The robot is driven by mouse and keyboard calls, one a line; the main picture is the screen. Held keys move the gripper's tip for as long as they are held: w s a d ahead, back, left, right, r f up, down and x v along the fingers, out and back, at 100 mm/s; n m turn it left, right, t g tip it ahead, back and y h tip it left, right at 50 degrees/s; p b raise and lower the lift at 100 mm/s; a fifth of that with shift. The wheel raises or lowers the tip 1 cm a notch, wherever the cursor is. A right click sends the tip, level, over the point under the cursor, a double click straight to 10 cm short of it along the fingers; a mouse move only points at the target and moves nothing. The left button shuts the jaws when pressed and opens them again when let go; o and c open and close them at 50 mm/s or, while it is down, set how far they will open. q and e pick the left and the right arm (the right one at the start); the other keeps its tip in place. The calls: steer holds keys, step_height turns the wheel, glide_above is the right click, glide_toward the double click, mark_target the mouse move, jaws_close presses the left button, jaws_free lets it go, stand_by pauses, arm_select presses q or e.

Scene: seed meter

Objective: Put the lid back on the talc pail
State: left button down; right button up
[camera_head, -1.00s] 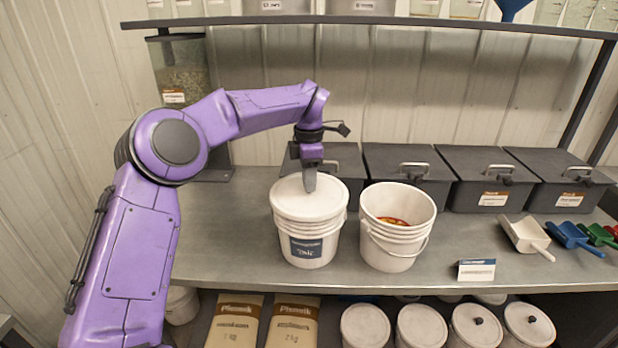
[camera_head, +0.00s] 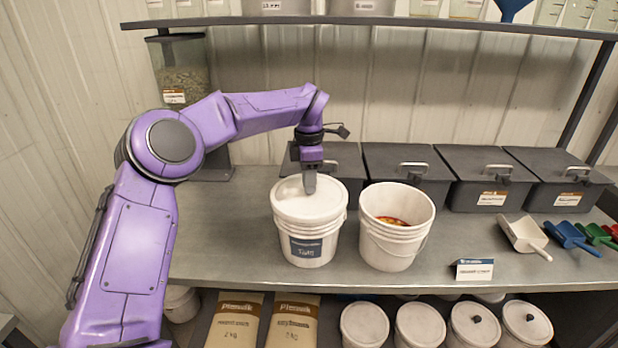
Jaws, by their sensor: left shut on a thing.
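The talc pail (camera_head: 308,247) is a white bucket with a blue label, standing upright on the grey bench. Its white lid (camera_head: 290,203) lies over the pail's mouth and looks level; I cannot tell whether it is pressed fully down. My left gripper (camera_head: 309,190) points straight down at the middle of the lid, with its fingertips at the lid's top. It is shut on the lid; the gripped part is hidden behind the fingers. My right gripper is not in view.
An open white pail (camera_head: 385,250) with orange-red contents stands close on the right. Dark lidded bins (camera_head: 410,185) line the back. A small sign (camera_head: 473,270) and coloured scoops (camera_head: 570,237) lie to the right. A shelf (camera_head: 400,21) runs above.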

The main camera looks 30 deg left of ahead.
arm_select(q)
steer(key=shift+p, duration=0.3)
stand_by(0.4)
stand_by(0.3)
steer(key=shift+c, duration=1.6)
jaws_free()
step_height(320, 180, up, 7)
steer(key=p, duration=0.7)
steer(key=shift+p, duration=0.3)
jaws_close()
